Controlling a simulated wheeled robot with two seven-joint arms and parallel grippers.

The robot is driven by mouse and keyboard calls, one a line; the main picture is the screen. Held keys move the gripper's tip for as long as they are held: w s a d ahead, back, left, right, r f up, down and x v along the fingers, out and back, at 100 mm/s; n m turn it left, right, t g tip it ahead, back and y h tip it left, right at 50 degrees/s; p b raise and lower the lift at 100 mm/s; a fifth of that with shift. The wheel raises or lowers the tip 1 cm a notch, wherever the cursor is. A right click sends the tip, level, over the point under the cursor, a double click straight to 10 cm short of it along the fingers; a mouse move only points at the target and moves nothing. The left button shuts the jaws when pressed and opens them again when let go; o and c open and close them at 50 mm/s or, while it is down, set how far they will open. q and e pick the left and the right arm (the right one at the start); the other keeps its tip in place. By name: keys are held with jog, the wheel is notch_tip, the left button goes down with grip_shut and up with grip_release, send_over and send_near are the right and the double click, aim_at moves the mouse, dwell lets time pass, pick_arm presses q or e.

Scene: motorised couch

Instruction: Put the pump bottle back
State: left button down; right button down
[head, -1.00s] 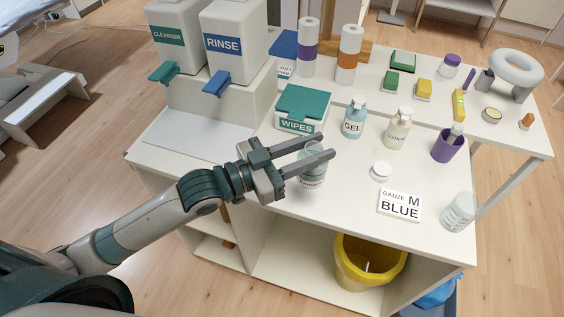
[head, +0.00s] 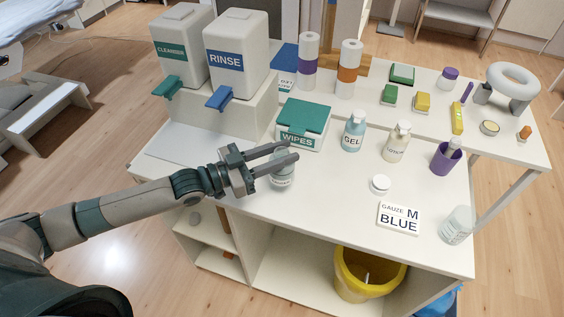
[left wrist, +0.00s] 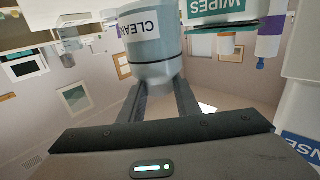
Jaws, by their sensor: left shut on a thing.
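My left gripper (head: 293,151) is shut on a clear greyish container (head: 282,178), with a finger on each side. The container is over the counter's middle, in front of the green-lidded wipes box; I cannot tell if it touches the counter. A blue pump bottle marked GEL (head: 352,138) and a cream lotion pump bottle (head: 396,146) stand upright to the right, apart from the gripper. My right gripper is not in view.
The wipes box (head: 303,122) stands just behind the held container. CLEANSER (head: 182,55) and RINSE (head: 236,62) dispensers stand on a raised block at the back left. The counter's front left is bare.

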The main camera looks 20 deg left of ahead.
pick_arm(q)
notch_tip(320, 180, down, 4)
jog(key=shift+r+p, duration=0.2)
jog(key=shift+p, duration=0.45)
jog(key=shift+f, duration=0.2)
jog(key=shift+f, duration=0.1)
jog(key=c, duration=1.3)
grip_release()
jog(key=shift+c, duration=0.2)
